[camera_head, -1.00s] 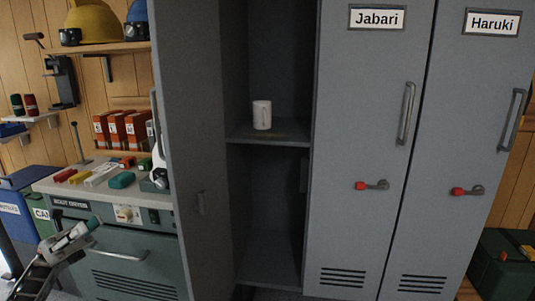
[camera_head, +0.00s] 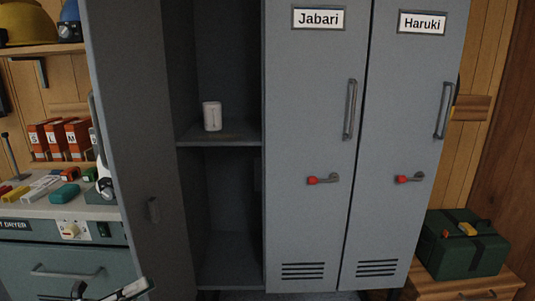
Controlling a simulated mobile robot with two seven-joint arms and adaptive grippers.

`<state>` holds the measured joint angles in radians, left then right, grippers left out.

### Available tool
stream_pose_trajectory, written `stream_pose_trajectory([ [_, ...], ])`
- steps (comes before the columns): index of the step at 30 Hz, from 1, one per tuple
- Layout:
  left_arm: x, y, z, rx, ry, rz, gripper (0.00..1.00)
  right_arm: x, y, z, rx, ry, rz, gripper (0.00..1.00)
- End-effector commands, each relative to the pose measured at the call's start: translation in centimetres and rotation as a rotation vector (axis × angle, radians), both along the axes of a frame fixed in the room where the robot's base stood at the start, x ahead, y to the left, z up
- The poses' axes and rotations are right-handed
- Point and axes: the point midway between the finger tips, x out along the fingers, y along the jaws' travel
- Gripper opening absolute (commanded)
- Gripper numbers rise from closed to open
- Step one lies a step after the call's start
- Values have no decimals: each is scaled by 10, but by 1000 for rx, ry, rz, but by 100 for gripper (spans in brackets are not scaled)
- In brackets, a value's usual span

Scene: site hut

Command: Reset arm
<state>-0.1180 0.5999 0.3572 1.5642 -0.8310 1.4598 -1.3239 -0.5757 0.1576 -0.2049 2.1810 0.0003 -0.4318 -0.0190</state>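My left gripper (camera_head: 110,289) shows only in part at the bottom left edge of the head view, in front of the dryer cabinet and the open locker door. Its two finger parts look apart, with nothing seen between them; the rest is cut off. My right gripper is not in view. The open locker (camera_head: 222,210) stands at centre left with its door (camera_head: 135,130) swung out to the left. A white cup (camera_head: 212,116) stands upright on its shelf (camera_head: 220,142).
Lockers labelled Jabari (camera_head: 310,120) and Haruki (camera_head: 405,120) are shut. A green toolbox (camera_head: 455,255) sits on a wooden cabinet (camera_head: 440,282) at the right. At the left, the dryer cabinet (camera_head: 60,258) carries small coloured items. Orange boxes (camera_head: 55,140) stand on a shelf behind.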

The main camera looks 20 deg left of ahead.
Motion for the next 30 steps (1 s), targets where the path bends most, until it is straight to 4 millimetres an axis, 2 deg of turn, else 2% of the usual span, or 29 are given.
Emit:
stream_pose_trajectory([
  [8,18,-49,-65,-216,425,97,14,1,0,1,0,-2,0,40],
  [14,5,-83,-127,-433,787,206,14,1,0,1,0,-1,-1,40],
  [18,-21,-108,-172,-590,1045,299,14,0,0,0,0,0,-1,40],
  [21,-45,-124,-199,-682,1202,364,14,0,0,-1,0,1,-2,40],
  [30,-116,-160,-249,-861,1536,531,14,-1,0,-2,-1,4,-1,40],
])
